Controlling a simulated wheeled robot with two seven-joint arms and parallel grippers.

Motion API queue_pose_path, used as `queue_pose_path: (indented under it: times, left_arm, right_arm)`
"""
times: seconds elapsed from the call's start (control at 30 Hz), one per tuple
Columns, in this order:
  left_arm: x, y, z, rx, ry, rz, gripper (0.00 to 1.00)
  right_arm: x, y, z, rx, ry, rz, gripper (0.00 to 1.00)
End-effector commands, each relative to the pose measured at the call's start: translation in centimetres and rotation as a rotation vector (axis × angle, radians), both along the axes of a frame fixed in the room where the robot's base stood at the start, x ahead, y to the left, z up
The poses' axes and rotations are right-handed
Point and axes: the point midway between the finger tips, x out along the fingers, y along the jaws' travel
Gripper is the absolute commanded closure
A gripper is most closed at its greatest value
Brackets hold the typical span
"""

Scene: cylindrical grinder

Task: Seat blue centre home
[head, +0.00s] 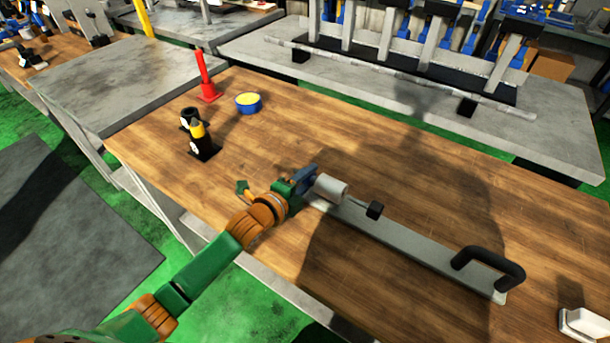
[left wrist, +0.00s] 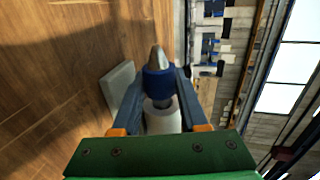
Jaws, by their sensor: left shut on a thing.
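The blue centre (left wrist: 158,82) shows in the left wrist view as a blue collar with a pointed metal tip. My left gripper (left wrist: 162,88) is shut on it, one finger on each side, and the tip points away from the palm. A white cylinder (left wrist: 162,118) shows below the collar, between the fingers. In the head view my left gripper (head: 307,181) is over the left end of a long grey bar (head: 415,248). A white cylinder (head: 331,188) is at its right, in line with a thin rod and black block (head: 375,210). My right gripper is not in view.
A black handle (head: 488,266) stands on the bar's right end. A white item (head: 583,325) is at the lower right. Bare wood (head: 400,165) lies behind the bar.

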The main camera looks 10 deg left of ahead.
Motion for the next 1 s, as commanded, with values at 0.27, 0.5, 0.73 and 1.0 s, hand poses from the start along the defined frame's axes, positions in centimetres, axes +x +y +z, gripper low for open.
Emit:
queue_pose_path:
  times: [0.27, 0.5, 0.73, 1.0]
  left_arm:
    - [-0.2, -0.7, 0.1, -0.001, -0.003, -0.001, 1.0]
    - [-0.4, -1.2, 0.2, -0.001, -0.003, -0.001, 1.0]
    - [-0.6, -1.7, 0.2, -0.003, -0.003, -0.001, 1.0]
    - [-0.6, -1.7, 0.1, -0.003, -0.003, -0.001, 1.0]
  right_arm:
    - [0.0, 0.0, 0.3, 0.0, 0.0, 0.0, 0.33]
    - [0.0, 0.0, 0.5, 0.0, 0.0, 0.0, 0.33]
    - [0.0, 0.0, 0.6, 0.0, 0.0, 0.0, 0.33]
    - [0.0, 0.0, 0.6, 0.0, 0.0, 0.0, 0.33]
